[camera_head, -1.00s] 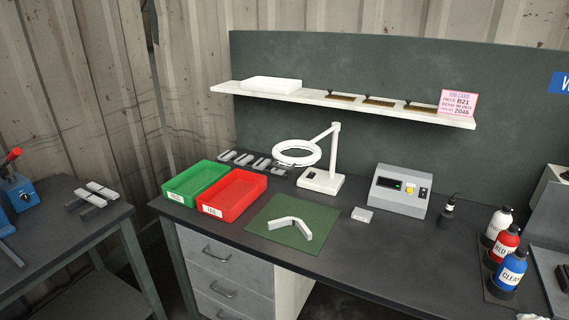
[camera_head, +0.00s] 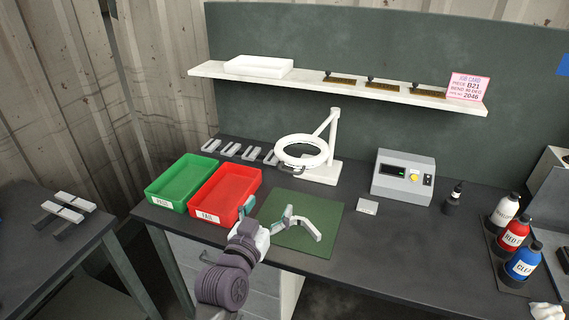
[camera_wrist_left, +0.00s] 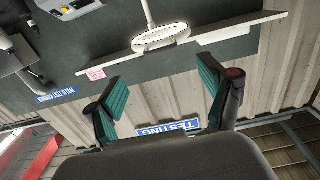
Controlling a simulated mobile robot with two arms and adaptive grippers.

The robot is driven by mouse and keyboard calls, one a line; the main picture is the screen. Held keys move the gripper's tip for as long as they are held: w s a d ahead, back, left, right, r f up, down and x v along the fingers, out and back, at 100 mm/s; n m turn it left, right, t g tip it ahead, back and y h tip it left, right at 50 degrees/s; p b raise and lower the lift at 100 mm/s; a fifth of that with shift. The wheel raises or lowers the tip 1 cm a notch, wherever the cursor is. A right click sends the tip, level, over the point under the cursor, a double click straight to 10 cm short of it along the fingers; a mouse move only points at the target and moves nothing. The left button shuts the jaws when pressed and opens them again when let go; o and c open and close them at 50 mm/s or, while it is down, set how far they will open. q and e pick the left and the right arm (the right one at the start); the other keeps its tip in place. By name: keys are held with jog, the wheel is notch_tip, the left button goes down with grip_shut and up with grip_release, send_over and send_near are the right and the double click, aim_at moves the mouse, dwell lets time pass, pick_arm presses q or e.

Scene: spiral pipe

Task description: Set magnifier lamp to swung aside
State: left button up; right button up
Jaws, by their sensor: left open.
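The white magnifier lamp (camera_head: 303,152) stands at the back of the bench, its ring head hanging out to the left and front of its post and base. The lamp ring also shows in the left wrist view (camera_wrist_left: 160,37), upside down and beyond the fingers. My left gripper (camera_head: 268,212) is open and empty, in front of the lamp and apart from it, over the near edge of the red tray and green mat. Its teal-padded fingers (camera_wrist_left: 160,92) are spread wide in the left wrist view. My right gripper is not in view.
A grey control box (camera_head: 403,178) stands right of the lamp. A shelf (camera_head: 330,87) runs above. Bottles (camera_head: 514,235) stand far right.

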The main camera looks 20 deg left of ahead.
aim_at(289, 172)
pick_arm(q)
jog(key=w+p, duration=0.1)
jog(key=w, duration=0.3)
jog(key=w+p, duration=0.1)
jog(key=w, duration=0.3)
jog(key=w+d+p, duration=0.1)
jog(key=w, duration=0.4)
jog(key=shift+w+r, duration=0.1)
jog(key=shift+r, duration=0.3)
jog(key=shift+w+a, duration=0.1)
jog(key=shift+w, duration=0.05)
jog(key=c, duration=1.3)
jog(key=shift+c, duration=0.4)
